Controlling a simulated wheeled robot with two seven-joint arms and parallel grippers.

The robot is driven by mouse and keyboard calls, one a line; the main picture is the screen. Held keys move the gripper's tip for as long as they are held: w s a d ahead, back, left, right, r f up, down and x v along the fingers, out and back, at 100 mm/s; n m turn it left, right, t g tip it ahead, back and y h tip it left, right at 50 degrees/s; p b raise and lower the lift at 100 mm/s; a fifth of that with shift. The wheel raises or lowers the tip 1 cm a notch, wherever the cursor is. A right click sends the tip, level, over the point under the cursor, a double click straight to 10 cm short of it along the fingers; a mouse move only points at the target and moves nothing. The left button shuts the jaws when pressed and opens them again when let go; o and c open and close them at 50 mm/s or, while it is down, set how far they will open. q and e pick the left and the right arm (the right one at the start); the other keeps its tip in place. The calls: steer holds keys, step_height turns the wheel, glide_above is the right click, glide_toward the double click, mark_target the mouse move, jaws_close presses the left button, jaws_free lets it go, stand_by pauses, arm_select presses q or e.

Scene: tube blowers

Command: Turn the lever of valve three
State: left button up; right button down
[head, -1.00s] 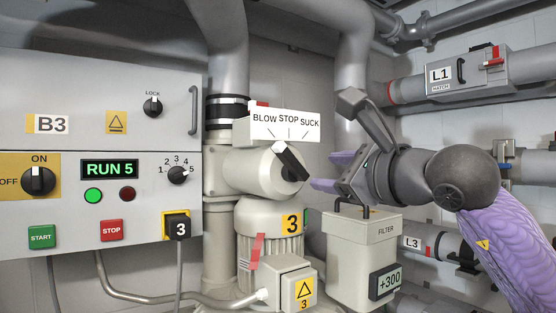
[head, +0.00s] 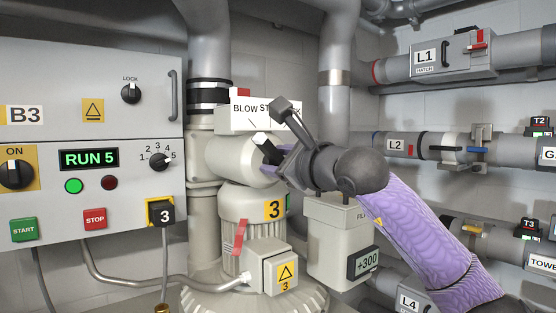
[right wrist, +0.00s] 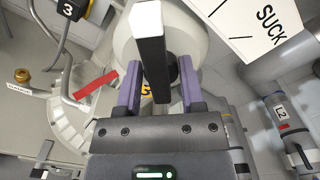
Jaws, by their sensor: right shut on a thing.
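The lever of valve three (head: 260,140) is a black bar with a pale end face, on the round cream valve body (head: 226,158) above the blower marked 3 (head: 250,205). It tilts up and left, under the BLOW side of the BLOW STOP SUCK sign (head: 245,118), which my right arm partly covers. My right gripper (head: 270,154) is shut on the lever. In the right wrist view the lever (right wrist: 152,50) runs between the purple fingers of my right gripper (right wrist: 160,90). My left gripper is out of view.
The control cabinet B3 (head: 60,190) stands at left, its display (head: 89,159) reading RUN 5. The filter box (head: 325,240) with a +300 display (head: 364,262) stands below my right arm. Pipes L1 (head: 425,57) and L2 (head: 396,145) run along the right wall.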

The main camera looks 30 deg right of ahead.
steer(key=m+b, duration=0.2)
steer(key=m, duration=0.1)
steer(key=shift+d, duration=0.1)
steer(key=m, duration=0.2)
steer(key=m+b, duration=0.1)
steer(key=m, duration=0.2)
steer(key=shift+d+r+m, duration=0.15)
steer(key=shift+d+m, duration=0.05)
steer(key=shift+m, duration=0.1)
stand_by(0.5)
